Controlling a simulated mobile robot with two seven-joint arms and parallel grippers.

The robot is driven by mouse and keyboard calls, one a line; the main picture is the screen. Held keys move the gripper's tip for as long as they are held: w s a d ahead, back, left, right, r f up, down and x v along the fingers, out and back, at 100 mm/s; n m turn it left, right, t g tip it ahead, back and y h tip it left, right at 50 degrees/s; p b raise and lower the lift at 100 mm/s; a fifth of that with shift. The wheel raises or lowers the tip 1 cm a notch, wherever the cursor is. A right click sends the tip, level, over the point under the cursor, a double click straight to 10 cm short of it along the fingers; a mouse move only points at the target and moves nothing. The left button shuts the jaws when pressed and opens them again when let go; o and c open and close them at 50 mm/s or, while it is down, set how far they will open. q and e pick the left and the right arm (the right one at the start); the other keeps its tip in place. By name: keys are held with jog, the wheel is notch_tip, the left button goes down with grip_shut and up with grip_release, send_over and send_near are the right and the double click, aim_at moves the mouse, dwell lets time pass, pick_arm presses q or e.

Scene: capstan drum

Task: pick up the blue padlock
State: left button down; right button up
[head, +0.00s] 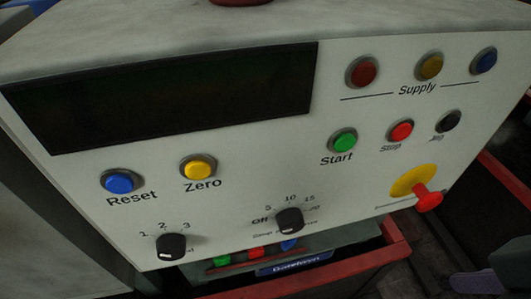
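I see no blue padlock in the head view. The view is filled by a pale control box (250,170), and neither of my grippers shows. Below the box, a small tray with a red edge (345,270) holds green, red and blue items (256,253), partly hidden by the box. They are too small and covered to tell what they are. A blue label (295,263) with white lettering is on the front there.
The box front carries a dark display (165,95), a blue Reset button (119,182), a yellow Zero button (198,168), a green Start button (343,140), black knobs (289,219) and a protruding red emergency button (428,198). An unclear greyish-purple shape (478,281) lies lower right.

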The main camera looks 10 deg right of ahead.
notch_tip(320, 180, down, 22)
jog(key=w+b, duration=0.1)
jog(key=b, duration=1.7)
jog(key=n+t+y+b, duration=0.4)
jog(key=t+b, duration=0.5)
jog(key=b, duration=0.6)
send_near(292, 242)
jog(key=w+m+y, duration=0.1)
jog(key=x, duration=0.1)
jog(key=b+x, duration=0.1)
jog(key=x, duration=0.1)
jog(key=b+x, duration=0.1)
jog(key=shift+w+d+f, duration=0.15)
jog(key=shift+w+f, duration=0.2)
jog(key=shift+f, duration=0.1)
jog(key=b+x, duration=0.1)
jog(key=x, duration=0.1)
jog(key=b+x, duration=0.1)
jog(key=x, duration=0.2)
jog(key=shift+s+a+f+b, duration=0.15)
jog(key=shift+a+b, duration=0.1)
jog(key=shift+b, duration=0.15)
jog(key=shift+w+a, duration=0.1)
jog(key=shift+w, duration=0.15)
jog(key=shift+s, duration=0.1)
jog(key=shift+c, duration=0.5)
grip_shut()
